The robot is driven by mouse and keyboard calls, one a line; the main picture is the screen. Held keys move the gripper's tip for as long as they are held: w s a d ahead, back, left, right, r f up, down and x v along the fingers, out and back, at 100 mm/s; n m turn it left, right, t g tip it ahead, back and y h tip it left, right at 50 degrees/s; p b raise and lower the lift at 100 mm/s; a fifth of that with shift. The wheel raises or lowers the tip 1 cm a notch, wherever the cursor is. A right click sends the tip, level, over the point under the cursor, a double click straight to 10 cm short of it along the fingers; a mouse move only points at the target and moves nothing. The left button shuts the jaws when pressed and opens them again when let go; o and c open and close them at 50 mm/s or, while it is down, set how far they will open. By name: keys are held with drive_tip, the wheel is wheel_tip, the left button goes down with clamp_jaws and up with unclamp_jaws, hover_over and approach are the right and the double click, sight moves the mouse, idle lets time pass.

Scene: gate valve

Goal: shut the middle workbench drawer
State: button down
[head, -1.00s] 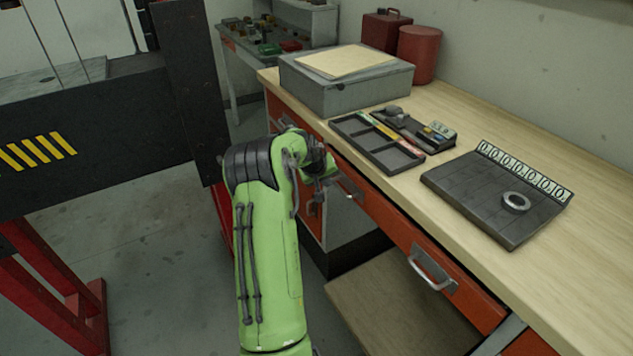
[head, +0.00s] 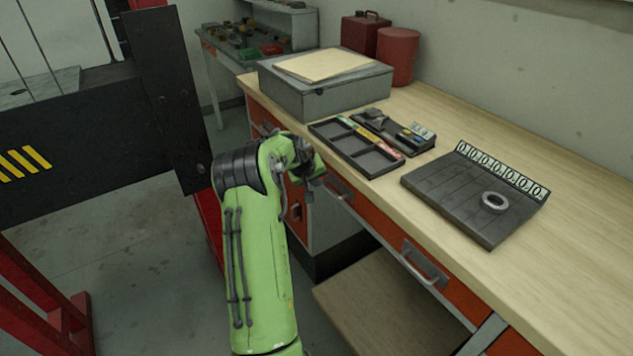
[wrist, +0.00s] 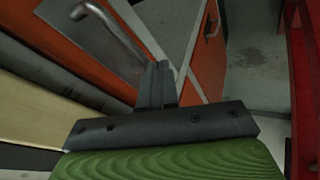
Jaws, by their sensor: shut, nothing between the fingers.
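The workbench has a row of orange drawers under its wooden top. The middle drawer (head: 374,217) has a metal handle (head: 341,191) and looks about flush with the bench front; a small gap cannot be ruled out. My gripper (head: 316,180) is beside the left end of this drawer, partly hidden by my green arm. In the wrist view, my gripper (wrist: 160,68) is shut and empty, its fingers in front of an orange drawer front (wrist: 80,50) with a bar handle (wrist: 112,28). Whether the fingertips touch it cannot be told.
The right drawer (head: 455,292) looks closed. An orange cabinet door (head: 297,212) is below, left of my gripper. On the bench top (head: 440,120) are a grey box (head: 325,92), a parts tray (head: 355,148) and a dark plate (head: 460,200). A red-legged machine stands left; floor lies between.

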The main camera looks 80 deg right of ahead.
drive_tip(key=w+a+f+p+v, duration=0.1)
drive_tip(key=w+p+v, duration=0.1)
drive_tip(key=v, duration=1)
drive_tip(key=shift+w, duration=0.15)
drive_tip(key=w+a+r+n+t+y+p, duration=0.1)
drive_tip(key=w+a+r+n+t, duration=0.1)
drive_tip(key=w+a+r, duration=0.5)
drive_tip(key=w+a+r+n+t+y+p, duration=0.1)
drive_tip(key=w+a+r+t+p, duration=0.15)
drive_tip(key=a, duration=0.95)
drive_tip(key=w+a+r+n+t+y, duration=0.1)
drive_tip(key=w+a+r+n, duration=0.1)
drive_tip(key=w+a+r, duration=0.55)
drive_tip(key=s+a+n+t+y+p, duration=0.2)
drive_tip(key=s+a+n, duration=0.15)
drive_tip(key=a, duration=1.15)
drive_tip(key=s+a+n+y+p, duration=0.1)
drive_tip(key=s+a+n, duration=0.2)
drive_tip(key=s+a, duration=0.6)
drive_tip(key=shift+a+n+y, duration=0.3)
drive_tip(key=shift+a+n, duration=0.05)
drive_tip(key=shift+a, duration=0.65)
